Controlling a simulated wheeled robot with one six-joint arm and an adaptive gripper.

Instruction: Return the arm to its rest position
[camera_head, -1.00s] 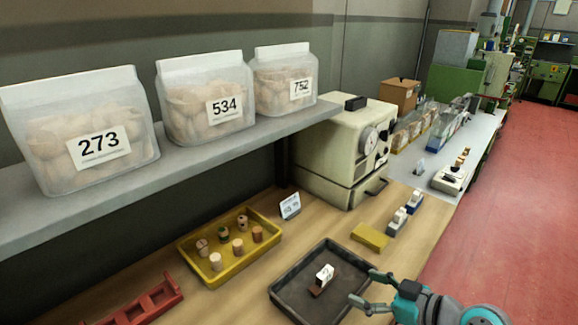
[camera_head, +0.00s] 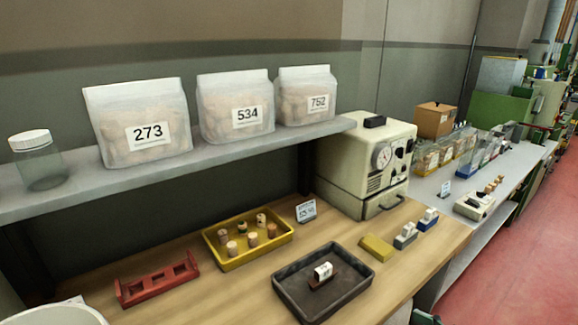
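My gripper's fingers do not show in the head view now. Only a small dark piece, possibly part of my arm, shows at the bottom edge right of the black tray (camera_head: 352,296). That tray lies on the wooden bench and holds a small white-and-brown block (camera_head: 322,273). A yellow tray (camera_head: 208,238) with several cork stoppers (camera_head: 252,240) stands left of it. Nothing of mine is seen touching these things.
A red rack (camera_head: 157,284) lies at the left of the bench. Bags of corks (camera_head: 148,135) and a glass jar (camera_head: 38,163) stand on the shelf above. A cream machine (camera_head: 365,160), a yellow block (camera_head: 377,248) and small stamp-like items (camera_head: 405,236) are at the right.

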